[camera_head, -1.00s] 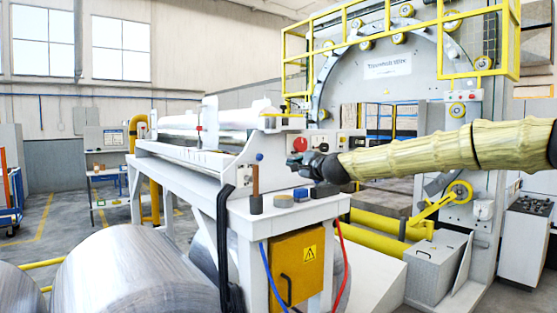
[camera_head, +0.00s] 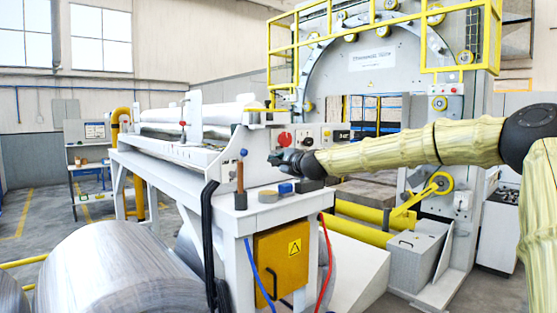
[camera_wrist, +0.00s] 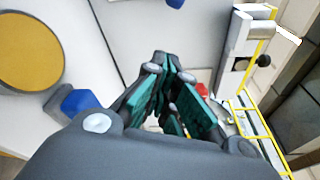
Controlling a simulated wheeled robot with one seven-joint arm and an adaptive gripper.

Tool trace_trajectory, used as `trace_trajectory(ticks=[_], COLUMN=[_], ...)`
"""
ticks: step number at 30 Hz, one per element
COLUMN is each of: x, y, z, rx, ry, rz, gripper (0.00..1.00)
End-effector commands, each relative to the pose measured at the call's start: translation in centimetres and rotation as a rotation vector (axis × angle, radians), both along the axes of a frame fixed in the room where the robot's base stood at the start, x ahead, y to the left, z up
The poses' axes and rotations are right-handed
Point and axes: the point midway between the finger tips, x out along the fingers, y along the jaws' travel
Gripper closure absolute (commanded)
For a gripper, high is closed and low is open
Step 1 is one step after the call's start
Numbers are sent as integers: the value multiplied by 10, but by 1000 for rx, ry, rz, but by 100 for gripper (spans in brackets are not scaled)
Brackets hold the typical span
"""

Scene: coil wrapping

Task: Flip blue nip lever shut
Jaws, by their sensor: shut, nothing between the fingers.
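My gripper (camera_head: 274,158) is shut and empty, beside the white end plate (camera_head: 226,165) of the roller machine, above the small table at its end. In the wrist view its teal-padded fingers (camera_wrist: 172,105) are together. A small blue knob (camera_head: 243,153) shows on the end plate, just left of my fingertips; it may be the nip lever, but its shape and position are too small to tell. A blue block (camera_head: 286,188) lies on the table below my gripper; it also shows in the wrist view (camera_wrist: 80,101), left of my fingers. I see no contact with either.
A tape roll (camera_head: 268,196), a brown upright post (camera_head: 240,178) and a dark block (camera_head: 310,184) stand on the table (camera_head: 230,212). A red button (camera_head: 284,139) is close above my gripper. Yellow rollers (camera_head: 365,230) and the large ring machine (camera_head: 378,72) stand behind.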

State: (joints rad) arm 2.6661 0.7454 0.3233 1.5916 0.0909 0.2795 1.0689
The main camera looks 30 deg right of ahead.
Motion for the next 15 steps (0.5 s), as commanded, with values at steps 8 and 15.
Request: trace_trajectory(ticks=[8, 15], x=[28, 51], y=[1, 2], z=[-1, -3], rx=[0, 0], ry=[1, 0], rz=[-1, -1], gripper=[100, 100])
